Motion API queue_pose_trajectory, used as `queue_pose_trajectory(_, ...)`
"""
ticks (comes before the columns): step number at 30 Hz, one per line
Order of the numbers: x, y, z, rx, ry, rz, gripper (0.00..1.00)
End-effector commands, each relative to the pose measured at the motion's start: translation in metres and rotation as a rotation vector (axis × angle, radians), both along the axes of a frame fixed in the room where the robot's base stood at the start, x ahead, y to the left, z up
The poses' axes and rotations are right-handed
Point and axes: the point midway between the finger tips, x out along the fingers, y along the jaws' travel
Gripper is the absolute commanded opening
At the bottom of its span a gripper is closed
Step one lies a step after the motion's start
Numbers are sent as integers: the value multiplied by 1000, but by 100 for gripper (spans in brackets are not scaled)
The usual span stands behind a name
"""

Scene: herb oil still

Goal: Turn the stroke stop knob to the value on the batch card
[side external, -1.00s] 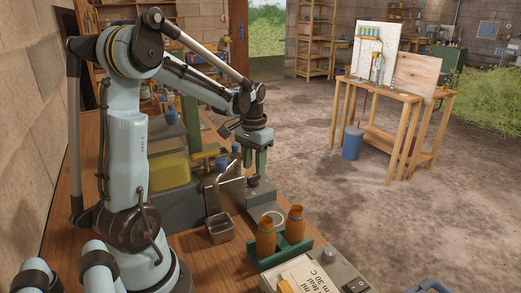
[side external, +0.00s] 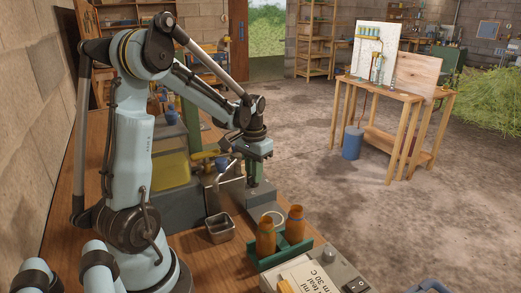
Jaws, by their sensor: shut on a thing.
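My gripper (side external: 253,180) points down at the end of my arm, over the grey block at the right of the still. Its green fingers are shut at the small dark stroke stop knob (side external: 254,188); the fingers overlap in this view, so the contact is small and partly hidden. No scale or pointer on the knob can be read. The batch card (side external: 312,272) is a white card at the bottom of the picture.
Two orange-brown bottles (side external: 265,238) stand in a green rack (side external: 284,254) in front of the block. A small metal tin (side external: 220,228) stands left of them. A bent metal plate (side external: 224,190) is close to the left of my gripper. A grey box with a black knob (side external: 356,286) is at the bottom.

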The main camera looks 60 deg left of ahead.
Motion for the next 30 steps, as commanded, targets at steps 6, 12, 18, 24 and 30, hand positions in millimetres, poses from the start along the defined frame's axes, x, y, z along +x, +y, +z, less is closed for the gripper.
queue_pose_trajectory(6,0,0,0,0,0,-12,0)
queue_pose_trajectory(12,0,0,0,-1,1,-82,0)
queue_pose_trajectory(18,0,0,0,-2,1,-220,0)
queue_pose_trajectory(24,0,-1,0,-2,2,-383,0)
queue_pose_trajectory(30,0,-1,0,-1,2,-527,0)
